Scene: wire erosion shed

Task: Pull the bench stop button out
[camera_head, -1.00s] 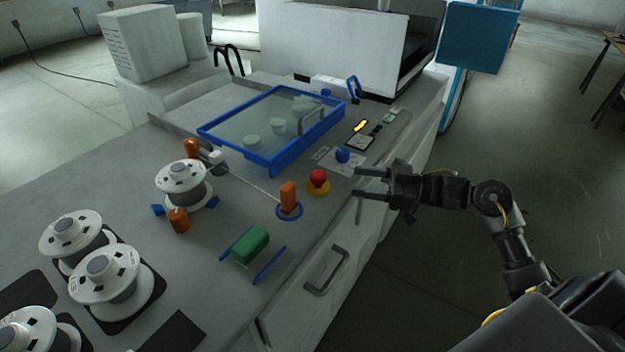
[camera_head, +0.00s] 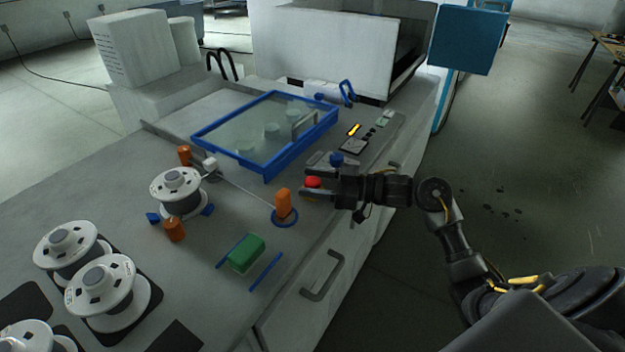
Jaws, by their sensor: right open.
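The red bench stop button (camera_head: 313,182) stands near the front edge of the bench, to the right of an orange post. My right gripper (camera_head: 307,183) reaches in from the right, level with the button. Its two fingers lie on the far and near sides of the red cap, open around it. Whether either finger touches the cap cannot be told. The button's base is mostly hidden by the gripper. My left gripper is not in view.
The orange post (camera_head: 283,203) with a blue ring stands close left of the fingertips. A blue-framed clear cover (camera_head: 270,172), a green block (camera_head: 246,254) and white spools (camera_head: 176,184) occupy the bench.

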